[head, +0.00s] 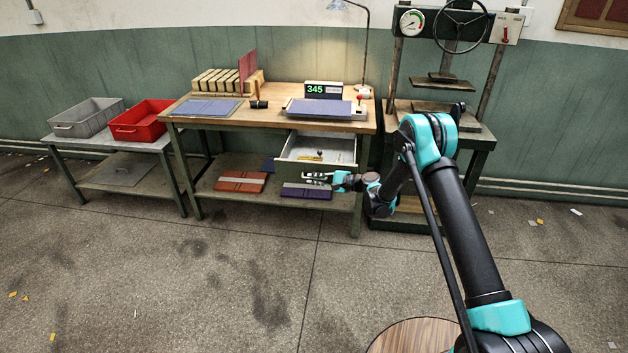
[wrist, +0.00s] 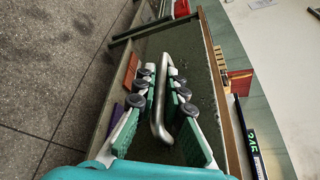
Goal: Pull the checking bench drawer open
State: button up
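The checking bench (head: 281,120) has a grey drawer (head: 318,168) under its top on the right. The drawer stands pulled out, and its inside shows in the head view with small yellow items (head: 310,157) in it. My gripper (head: 310,177) is at the drawer front. In the wrist view the metal bar handle (wrist: 159,100) lies between the two fingers of my gripper (wrist: 162,85), which are drawn in closely on it. The drawer front (wrist: 200,75) fills the view behind the handle. Finger contact is partly hidden.
Red (head: 241,181) and purple (head: 306,191) covered boards lie on the bench's lower shelf, below my gripper. A press (head: 440,110) stands close on the right. A side table with grey (head: 88,117) and red (head: 141,121) bins is at left. The floor in front is clear.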

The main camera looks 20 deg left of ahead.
jog(key=shift+o, duration=0.7)
jog(key=v, duration=1.2)
jog(key=shift+w, duration=0.1)
jog(key=shift+d+r, duration=0.1)
